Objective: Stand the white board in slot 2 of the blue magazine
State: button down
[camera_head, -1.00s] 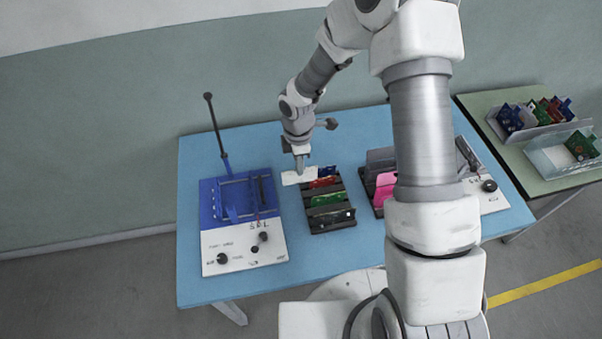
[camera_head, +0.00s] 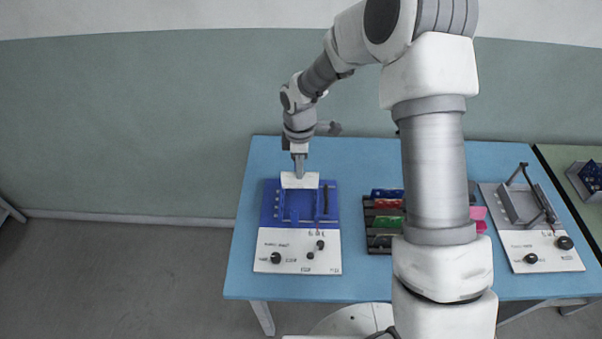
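My gripper (camera_head: 299,170) points down and is shut on the upper edge of the white board (camera_head: 299,181). The board is upright, with its broad face toward the camera. It shows in front of the back edge of a blue and white station (camera_head: 268,212); I cannot tell whether it touches it. A dark slotted rack (camera_head: 379,250) to the right holds blue, red and green boards upright. I cannot tell a blue magazine with numbered slots apart here; slot marks are too small to read.
A pink item (camera_head: 478,213) is partly hidden behind my arm. A grey and white station (camera_head: 540,250) with a raised lever stands at the right. A green table (camera_head: 560,160) with a bin is at the far right. The blue table (camera_head: 365,160) is clear behind the rack.

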aim_at(299, 181)
jog(key=shift+a, duration=0.15)
jog(key=shift+f+b, duration=1.9)
jog(key=shift+f, duration=0.8)
jog(key=shift+f+b, duration=1.2)
jog(key=shift+f, duration=0.45)
jog(key=c, duration=1)
grip_release()
jog(key=shift+c, duration=1)
jog(key=shift+r, duration=0.1)
